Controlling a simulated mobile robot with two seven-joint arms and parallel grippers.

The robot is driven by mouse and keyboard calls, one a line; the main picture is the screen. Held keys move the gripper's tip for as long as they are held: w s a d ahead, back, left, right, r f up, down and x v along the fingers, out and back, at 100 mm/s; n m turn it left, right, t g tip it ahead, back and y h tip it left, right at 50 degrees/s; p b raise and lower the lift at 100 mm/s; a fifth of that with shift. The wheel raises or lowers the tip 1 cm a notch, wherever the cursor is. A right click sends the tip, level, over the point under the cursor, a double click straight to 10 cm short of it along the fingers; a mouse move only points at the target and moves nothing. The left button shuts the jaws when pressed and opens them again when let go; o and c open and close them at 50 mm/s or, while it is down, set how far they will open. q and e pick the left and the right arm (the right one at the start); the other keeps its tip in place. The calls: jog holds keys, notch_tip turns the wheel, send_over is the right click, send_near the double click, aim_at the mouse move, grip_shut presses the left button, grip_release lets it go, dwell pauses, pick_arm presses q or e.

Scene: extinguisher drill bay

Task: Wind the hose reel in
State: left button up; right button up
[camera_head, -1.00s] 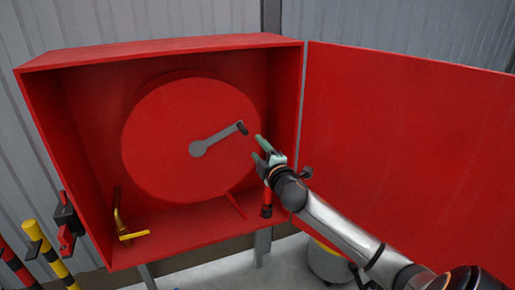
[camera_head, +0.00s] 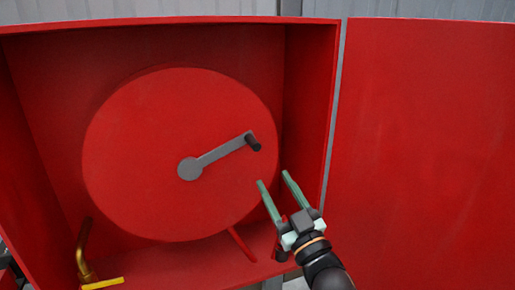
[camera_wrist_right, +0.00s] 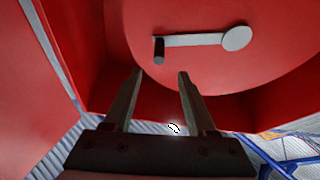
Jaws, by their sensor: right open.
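The hose reel (camera_head: 150,125) is a large red disc inside an open red cabinet. Its grey crank arm (camera_head: 222,153) runs from the hub up and to the right, ending in a dark handle (camera_head: 253,142). My right gripper (camera_head: 276,180) is open and empty, below and to the right of the handle, not touching it. In the right wrist view the fingers (camera_wrist_right: 158,75) are spread, with the dark handle (camera_wrist_right: 159,50) just beyond their tips and the grey crank (camera_wrist_right: 195,40) running right to its hub. My left gripper is not in view. No hose shows.
The cabinet door (camera_head: 430,150) stands wide open to the right. A brass valve pipe with a yellow lever (camera_head: 103,283) sits at the cabinet's lower left. The cabinet's right side wall (camera_head: 310,100) is close to my right gripper.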

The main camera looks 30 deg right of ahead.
aim_at(257, 150)
jog(key=p+x, duration=0.1)
jog(key=x, duration=1.1)
jog(key=shift+w+r, duration=0.15)
jog(key=shift+c, duration=0.2)
grip_shut()
dwell(1.0)
